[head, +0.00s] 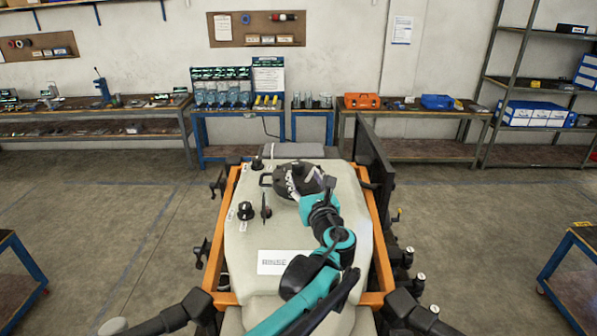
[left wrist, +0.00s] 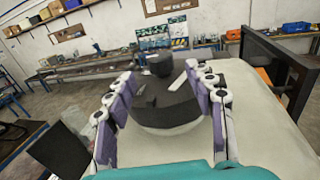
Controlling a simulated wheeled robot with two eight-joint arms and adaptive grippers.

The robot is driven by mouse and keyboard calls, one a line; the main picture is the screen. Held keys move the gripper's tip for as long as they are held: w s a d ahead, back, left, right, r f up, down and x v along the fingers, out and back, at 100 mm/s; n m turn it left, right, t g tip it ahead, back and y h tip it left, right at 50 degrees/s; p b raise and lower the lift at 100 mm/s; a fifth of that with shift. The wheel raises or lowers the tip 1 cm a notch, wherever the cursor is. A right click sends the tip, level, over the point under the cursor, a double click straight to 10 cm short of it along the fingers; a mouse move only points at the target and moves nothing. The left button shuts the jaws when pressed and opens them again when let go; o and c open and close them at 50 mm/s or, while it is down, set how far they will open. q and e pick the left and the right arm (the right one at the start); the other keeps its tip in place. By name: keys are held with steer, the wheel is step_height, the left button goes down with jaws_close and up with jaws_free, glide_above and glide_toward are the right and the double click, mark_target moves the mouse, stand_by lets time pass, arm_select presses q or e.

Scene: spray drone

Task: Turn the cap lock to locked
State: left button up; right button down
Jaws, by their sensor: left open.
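The round black cap (head: 288,172) sits on top of the pale tank (head: 290,235). In the left wrist view the cap (left wrist: 168,108) has a raised bar and a pale strip on its top. My left gripper (head: 294,184) is over the cap; in the left wrist view its fingers (left wrist: 160,78) are apart, on either side of it. I cannot tell whether they touch it. A black knob (head: 245,210) and another black knob (head: 257,164), each beside small white labels, and a black lever (head: 266,207) stand left of the cap. The labels are too small to read, so I cannot tell which is the cap lock.
An orange frame (head: 379,245) surrounds the tank, which bears a RINSE label (head: 285,262). A tall dark panel (head: 376,165) stands at the tank's right. Workbenches (head: 410,128) and shelves line the back wall. The floor on both sides is mostly clear.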

mark_target(301, 170)
arm_select(q)
steer(key=shift+s+d+f+n+y, duration=0.1)
steer(key=shift+s+d+n+y, duration=0.1)
steer(key=shift+d+n+y, duration=0.4)
steer(key=shift+w+a+y, duration=0.15)
steer(key=shift+w+y, duration=0.05)
steer(key=shift+y, duration=0.1)
steer(key=x, duration=0.7)
steer(key=shift+w+a+f+p, duration=0.1)
steer(key=shift+f+p, duration=0.05)
steer(key=shift+p, duration=0.25)
steer(key=c, duration=1.2)
